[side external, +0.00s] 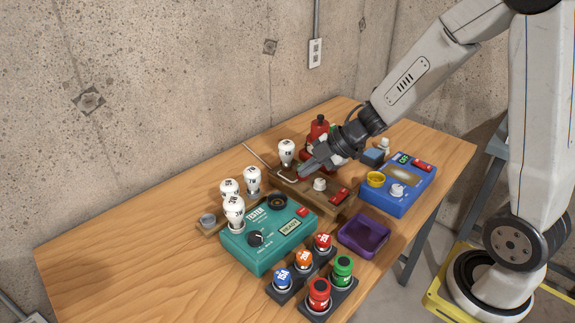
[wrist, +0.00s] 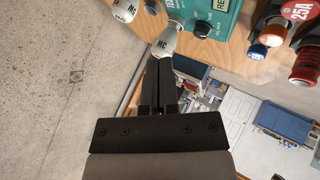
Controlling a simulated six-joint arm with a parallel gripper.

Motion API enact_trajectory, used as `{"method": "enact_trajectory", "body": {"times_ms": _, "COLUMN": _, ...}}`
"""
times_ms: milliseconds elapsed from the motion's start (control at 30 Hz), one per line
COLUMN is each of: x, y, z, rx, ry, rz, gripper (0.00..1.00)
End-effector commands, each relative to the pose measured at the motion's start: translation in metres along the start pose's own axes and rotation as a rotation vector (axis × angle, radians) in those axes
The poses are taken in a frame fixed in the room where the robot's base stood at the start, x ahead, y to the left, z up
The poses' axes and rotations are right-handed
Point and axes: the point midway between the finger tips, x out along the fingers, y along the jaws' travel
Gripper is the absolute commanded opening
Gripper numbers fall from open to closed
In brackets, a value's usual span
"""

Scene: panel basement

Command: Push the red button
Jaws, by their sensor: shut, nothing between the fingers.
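Several red parts show in the side view, and I cannot tell which one is the red button. One red switch (side external: 339,196) is on the wooden board, one red piece (side external: 304,212) is on the teal tester (side external: 265,262), and one (side external: 422,164) is on the blue box (side external: 392,203). My gripper (side external: 305,171) is shut and empty above the back of the wooden board, beside a white fuse bulb (side external: 287,148). It is apart from those red parts. In the wrist view, the shut fingers (wrist: 160,62) point toward a white bulb (wrist: 165,40).
Red and green caps (side external: 343,266) and other coloured caps stand in black holders at the front. A purple tray (side external: 364,236) lies beside the tester. A red bottle (side external: 318,128) stands behind my gripper. More white bulbs (side external: 252,178) stand left. The left table (side external: 130,250) is clear.

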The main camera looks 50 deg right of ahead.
Motion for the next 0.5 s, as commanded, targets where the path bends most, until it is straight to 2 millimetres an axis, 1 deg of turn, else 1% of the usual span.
{"method": "enact_trajectory", "body": {"times_ms": 267, "x": 0.007, "y": -0.005, "z": 0.005, "rx": 0.003, "ry": 0.001, "rz": -0.002, "gripper": 0.0}}
{"method": "enact_trajectory", "body": {"times_ms": 500, "x": 0.022, "y": -0.017, "z": 0.016, "rx": 0.005, "ry": -0.001, "rz": -0.003, "gripper": 0.0}}
